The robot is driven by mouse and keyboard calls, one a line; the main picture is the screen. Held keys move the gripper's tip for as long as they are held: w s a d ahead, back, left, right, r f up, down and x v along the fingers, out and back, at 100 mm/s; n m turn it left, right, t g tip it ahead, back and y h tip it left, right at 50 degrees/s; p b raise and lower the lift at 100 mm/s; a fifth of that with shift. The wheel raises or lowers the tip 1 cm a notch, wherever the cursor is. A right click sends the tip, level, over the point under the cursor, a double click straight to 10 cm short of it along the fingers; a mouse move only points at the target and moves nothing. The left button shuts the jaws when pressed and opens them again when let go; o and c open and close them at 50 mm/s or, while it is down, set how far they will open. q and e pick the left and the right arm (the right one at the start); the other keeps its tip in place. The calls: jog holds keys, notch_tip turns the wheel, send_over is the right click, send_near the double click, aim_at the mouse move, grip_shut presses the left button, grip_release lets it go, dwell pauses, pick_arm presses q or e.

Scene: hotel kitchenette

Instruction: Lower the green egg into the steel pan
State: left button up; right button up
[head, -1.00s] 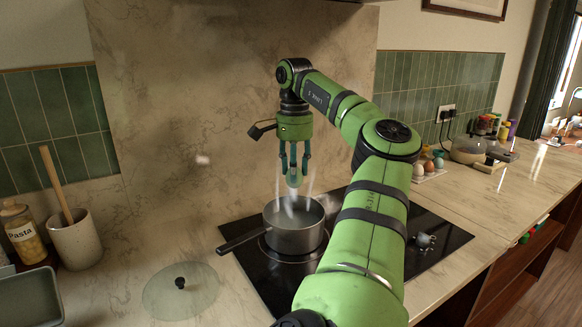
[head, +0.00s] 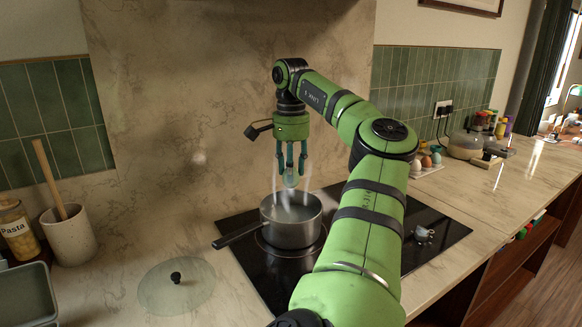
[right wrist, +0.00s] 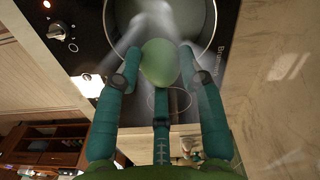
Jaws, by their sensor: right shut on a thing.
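The green egg (right wrist: 159,62) is held between the teal fingers of my right gripper (head: 291,176). In the head view the pale egg (head: 291,180) shows at the fingertips, partly covered by them. The steel pan (head: 291,232) stands on the black hob, with its dark handle pointing left and steam rising from it. The egg is above the pan's opening. In the right wrist view the pan's rim (right wrist: 226,28) shows beyond the egg. My left gripper is in neither view.
A glass lid (head: 176,287) lies on the counter left of the hob. Several other eggs (head: 427,161) sit in a holder at the back right. A pasta jar (head: 17,232) and a crock with a wooden utensil (head: 69,236) stand at the left.

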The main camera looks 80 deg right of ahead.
notch_tip(320, 180, down, 7)
jog(key=b, duration=0.6)
jog(key=shift+f, duration=0.15)
dwell(0.5)
dwell(0.4)
jog(key=shift+f+b, duration=0.45)
jog(key=shift+b, duration=0.1)
jog(key=shift+f+b, duration=1.4)
jog(key=shift+f, duration=0.15)
dwell(0.6)
jog(key=shift+d+f+b, duration=0.1)
jog(key=shift+f+b, duration=0.65)
jog(key=shift+f, duration=0.1)
dwell(0.3)
jog(key=o, duration=0.8)
jog(key=shift+c, duration=0.2)
